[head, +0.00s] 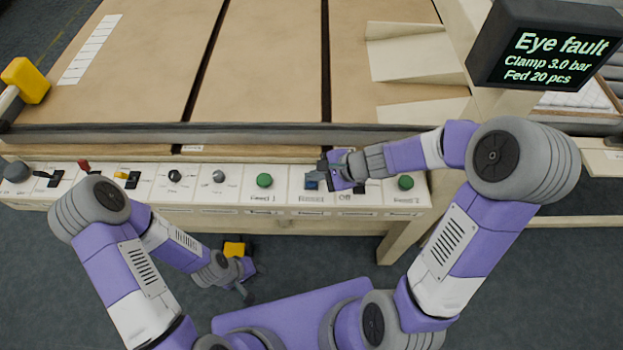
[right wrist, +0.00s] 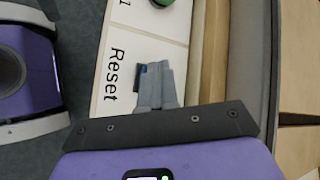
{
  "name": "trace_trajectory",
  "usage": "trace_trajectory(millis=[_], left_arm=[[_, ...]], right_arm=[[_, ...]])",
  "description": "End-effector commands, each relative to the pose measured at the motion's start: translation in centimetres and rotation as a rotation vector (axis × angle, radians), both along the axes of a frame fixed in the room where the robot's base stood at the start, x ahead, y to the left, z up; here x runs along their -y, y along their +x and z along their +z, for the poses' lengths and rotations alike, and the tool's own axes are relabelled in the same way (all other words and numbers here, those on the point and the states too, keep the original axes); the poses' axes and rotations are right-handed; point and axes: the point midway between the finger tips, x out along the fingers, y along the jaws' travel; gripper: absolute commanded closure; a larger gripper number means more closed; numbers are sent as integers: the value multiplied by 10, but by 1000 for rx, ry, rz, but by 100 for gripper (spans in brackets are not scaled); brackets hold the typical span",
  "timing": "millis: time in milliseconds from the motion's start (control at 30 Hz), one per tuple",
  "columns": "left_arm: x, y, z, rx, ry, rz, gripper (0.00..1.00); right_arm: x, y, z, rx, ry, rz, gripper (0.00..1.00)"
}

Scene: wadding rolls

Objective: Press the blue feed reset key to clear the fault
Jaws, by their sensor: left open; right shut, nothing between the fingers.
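The blue reset key (head: 312,177) sits on the white control panel (head: 240,196). In the right wrist view a sliver of the blue key (right wrist: 143,69) shows beside my fingertips, next to the printed word "Reset". My right gripper (head: 322,168) is shut and empty, with its fingertips over or beside the key. The fingers hide most of the key, and I cannot tell whether they touch it. My right gripper also fills the middle of its wrist view (right wrist: 155,72). My left gripper (head: 248,295) is open, low in front of the panel. The screen (head: 555,45) reads "Eye fault", "Clamp 3.0 bar", "Fed 20 pcs".
Green buttons (head: 264,180) (head: 405,182) flank the key. Dark knobs, a red-tipped lever (head: 84,168) and black switches line the panel's left part. A yellow block-like object (head: 24,80) stands at far left. Another yellow thing (head: 235,248) shows low by my left gripper.

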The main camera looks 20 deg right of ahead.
Motion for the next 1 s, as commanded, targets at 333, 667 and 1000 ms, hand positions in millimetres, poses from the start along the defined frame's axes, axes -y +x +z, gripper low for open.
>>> trace_trajectory(millis=[333,667,1000], left_arm=[[0,0,-5,0,0,0,57],[0,0,-6,0,0,0,57],[0,0,2,0,0,0,57]], right_arm=[[0,0,-4,0,0,0,100],[0,0,-6,-1,-1,0,100],[0,0,3,-1,-1,0,100]])
